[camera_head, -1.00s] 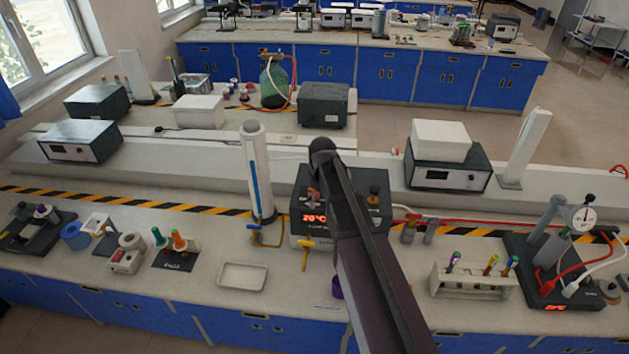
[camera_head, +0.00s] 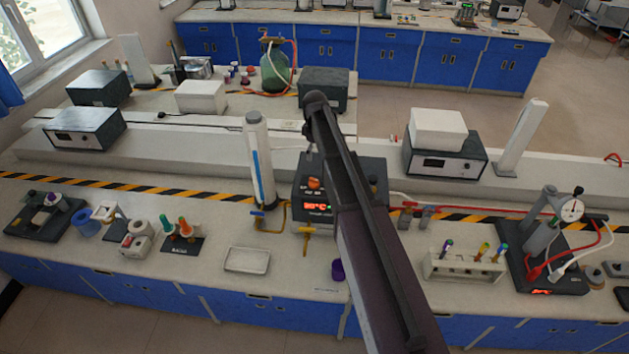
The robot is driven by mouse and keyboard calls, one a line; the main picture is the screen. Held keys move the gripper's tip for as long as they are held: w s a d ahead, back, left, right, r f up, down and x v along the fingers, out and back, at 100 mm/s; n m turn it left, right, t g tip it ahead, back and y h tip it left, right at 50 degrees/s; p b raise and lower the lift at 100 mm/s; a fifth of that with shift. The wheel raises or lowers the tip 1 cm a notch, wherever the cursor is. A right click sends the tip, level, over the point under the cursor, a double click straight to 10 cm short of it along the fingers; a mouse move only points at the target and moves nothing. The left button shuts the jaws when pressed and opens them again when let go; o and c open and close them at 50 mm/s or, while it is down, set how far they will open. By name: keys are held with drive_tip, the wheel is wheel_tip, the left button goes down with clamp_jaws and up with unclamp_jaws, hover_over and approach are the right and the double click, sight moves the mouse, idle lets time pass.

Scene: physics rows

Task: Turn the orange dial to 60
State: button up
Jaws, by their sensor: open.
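The orange dial (camera_head: 314,183) is a small round knob on the sloped front of a dark hotplate-like device (camera_head: 345,170) at mid-bench. A red lit display (camera_head: 315,206) sits just below the dial; its digits are too small to read surely. My dark arm rises from the lower right and crosses in front of the device, covering its middle. The dial shows clear just left of the arm. My gripper is hidden behind the arm. A small grey part shows at the arm's left edge above the dial, and I cannot tell what it is.
A white column (camera_head: 260,160) stands close left of the device, with yellow-handled valves (camera_head: 305,236) in front. A white tray (camera_head: 247,260) and a purple cup (camera_head: 338,269) lie nearer the bench edge. A tube rack (camera_head: 463,265) and a gauge stand (camera_head: 545,240) are at the right.

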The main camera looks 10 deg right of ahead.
sight(315, 179)
drive_tip(key=shift+f, duration=0.15)
wheel_tip(315, 179, down, 14)
drive_tip(key=b, duration=1.3)
drive_tip(key=shift+r+b, duration=0.25)
drive_tip(key=shift+b, duration=0.1)
drive_tip(key=shift+c, duration=0.2)
drive_tip(key=c, duration=1.1)
